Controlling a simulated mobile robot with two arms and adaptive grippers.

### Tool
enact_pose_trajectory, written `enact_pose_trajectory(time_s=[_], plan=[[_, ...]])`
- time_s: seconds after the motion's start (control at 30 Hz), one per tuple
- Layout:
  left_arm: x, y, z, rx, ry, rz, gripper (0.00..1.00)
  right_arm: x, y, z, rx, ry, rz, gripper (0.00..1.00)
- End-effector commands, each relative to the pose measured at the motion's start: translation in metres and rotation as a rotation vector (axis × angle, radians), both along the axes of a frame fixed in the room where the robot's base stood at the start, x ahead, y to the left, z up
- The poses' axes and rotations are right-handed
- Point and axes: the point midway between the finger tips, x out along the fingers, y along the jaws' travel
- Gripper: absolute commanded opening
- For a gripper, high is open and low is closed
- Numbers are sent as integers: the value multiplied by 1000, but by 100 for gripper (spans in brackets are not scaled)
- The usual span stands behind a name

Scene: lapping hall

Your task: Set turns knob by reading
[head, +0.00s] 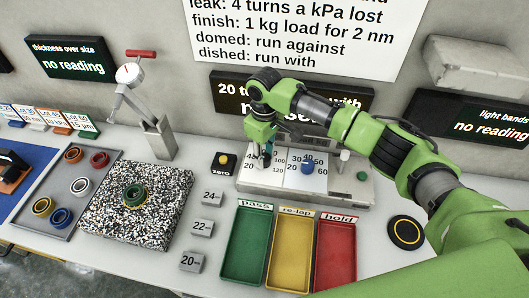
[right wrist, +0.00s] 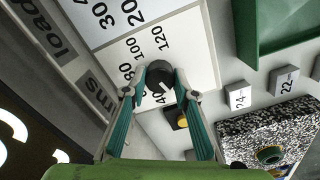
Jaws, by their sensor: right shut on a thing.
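The turns knob (right wrist: 159,72) is dark with a pale mark, on a white dial with numbers up to 120. My right gripper (right wrist: 162,92) is shut on it, one finger on each side. I cannot tell exactly which number the mark points to. In the head view my right gripper (head: 262,158) comes down onto the left dial of the grey instrument (head: 338,193) and hides most of the knob. The blue load knob (head: 307,167) sits on the right dial. The display (head: 229,88) behind shows "20 t…", partly hidden by my arm. My left gripper is not in view.
Green (head: 246,262), yellow (head: 290,270) and red (head: 335,268) trays stand in front of the instrument. Side displays show "no reading".

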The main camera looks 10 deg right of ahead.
Motion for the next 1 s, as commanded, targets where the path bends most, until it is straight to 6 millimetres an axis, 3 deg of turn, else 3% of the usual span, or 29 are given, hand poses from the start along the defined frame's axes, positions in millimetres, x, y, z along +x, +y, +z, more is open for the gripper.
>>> enact_pose_trajectory(time_s=[0.03,0.5,1.0], plan=[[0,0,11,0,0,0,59,-1,1,5,2,3,-26,5],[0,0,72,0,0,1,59,-1,1,6,2,4,-408,5],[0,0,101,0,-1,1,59,1,1,3,1,0,-679,5]])
